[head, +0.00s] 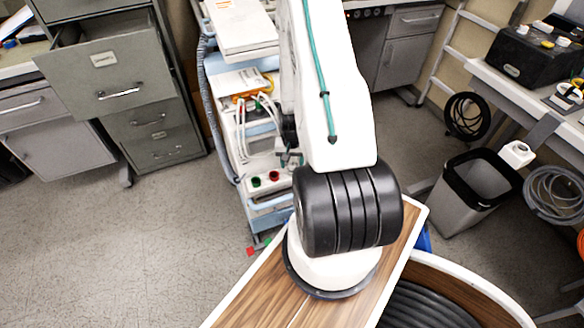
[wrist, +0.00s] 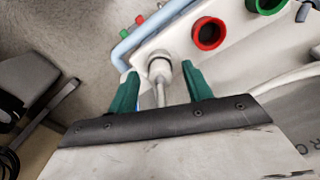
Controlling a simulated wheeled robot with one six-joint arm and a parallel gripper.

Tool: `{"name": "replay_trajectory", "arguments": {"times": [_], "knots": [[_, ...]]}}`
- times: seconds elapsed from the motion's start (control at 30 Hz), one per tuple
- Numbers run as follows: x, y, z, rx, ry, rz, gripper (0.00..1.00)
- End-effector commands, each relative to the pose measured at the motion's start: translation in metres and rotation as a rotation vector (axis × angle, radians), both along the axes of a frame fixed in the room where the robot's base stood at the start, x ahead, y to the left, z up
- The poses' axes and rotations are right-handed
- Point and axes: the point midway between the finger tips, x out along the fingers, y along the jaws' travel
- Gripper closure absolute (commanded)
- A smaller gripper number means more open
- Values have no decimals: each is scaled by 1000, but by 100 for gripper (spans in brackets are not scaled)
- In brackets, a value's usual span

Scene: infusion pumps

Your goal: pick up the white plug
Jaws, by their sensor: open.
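The white plug (wrist: 160,68) sits at the white panel (wrist: 232,58) of the cart in the wrist view, with a pale cable or stem running from it toward my gripper. My gripper (wrist: 159,71) is open, with one green finger to the left of the plug and the other close to its right. In the head view my arm covers the plug and most of my gripper.
Beside the plug are a red-rimmed socket (wrist: 208,33) and a green-rimmed socket (wrist: 268,5). A pale blue rail (wrist: 150,30) edges the panel. In the head view, an open drawer cabinet (head: 110,75) stands left of the cart, and a bin (head: 468,190) stands right.

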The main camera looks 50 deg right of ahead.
Motion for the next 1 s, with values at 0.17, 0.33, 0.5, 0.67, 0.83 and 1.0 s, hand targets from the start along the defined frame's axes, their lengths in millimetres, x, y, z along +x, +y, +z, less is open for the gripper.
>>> {"name": "replay_trajectory", "arguments": {"times": [0.17,0.33,0.5,0.67,0.83,1.0], "knots": [[0,0,-4,-1,-1,0,50],[0,0,-4,-1,-1,1,67],[0,0,-4,-1,-1,1,100],[0,0,-4,-1,-1,1,100],[1,0,-1,-1,-1,1,100],[1,1,8,-1,-1,3,100]]}}
